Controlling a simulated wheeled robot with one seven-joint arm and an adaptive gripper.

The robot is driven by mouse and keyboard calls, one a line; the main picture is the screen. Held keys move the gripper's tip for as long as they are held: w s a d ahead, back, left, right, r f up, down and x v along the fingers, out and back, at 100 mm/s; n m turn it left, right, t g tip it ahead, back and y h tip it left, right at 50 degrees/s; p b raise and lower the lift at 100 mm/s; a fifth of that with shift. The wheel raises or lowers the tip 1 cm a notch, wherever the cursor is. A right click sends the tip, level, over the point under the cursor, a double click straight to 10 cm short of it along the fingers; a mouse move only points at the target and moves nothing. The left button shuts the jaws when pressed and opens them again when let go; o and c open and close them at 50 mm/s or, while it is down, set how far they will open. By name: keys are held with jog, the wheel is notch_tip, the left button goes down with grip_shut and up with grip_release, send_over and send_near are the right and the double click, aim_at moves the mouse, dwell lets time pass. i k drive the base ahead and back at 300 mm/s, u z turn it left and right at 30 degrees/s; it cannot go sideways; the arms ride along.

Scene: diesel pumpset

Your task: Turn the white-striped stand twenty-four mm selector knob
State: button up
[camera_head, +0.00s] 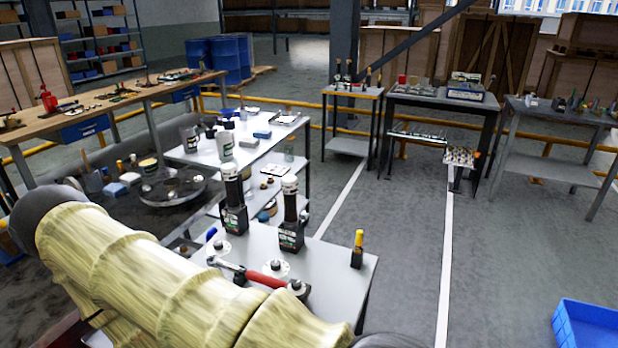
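A light grey table (340,262) stands in front of me. Two tall black stands with pale bands are on it, a left one (233,205) and a right one (290,220). I cannot tell which is the white-striped stand, and no knob marking is readable. Two pale discs with dark knob-like centres, the left disc (219,249) and the right disc (276,268), lie nearer me. My arm, in a pale yellow sleeve, crosses the lower left and hides the table's near side. My gripper is out of view.
A red-handled tool (250,276) lies by the discs, near a dark block (299,289). A yellow-topped black holder (357,250) stands near the table's right edge. A blue crate (588,328) is on the floor at right. The floor between is clear.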

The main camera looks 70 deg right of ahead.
aim_at(276, 264)
jog(key=k, duration=0.1)
jog(key=z, duration=3.25)
jog(key=k, duration=0.95)
jog(key=u, duration=1)
jog(key=i, duration=1)
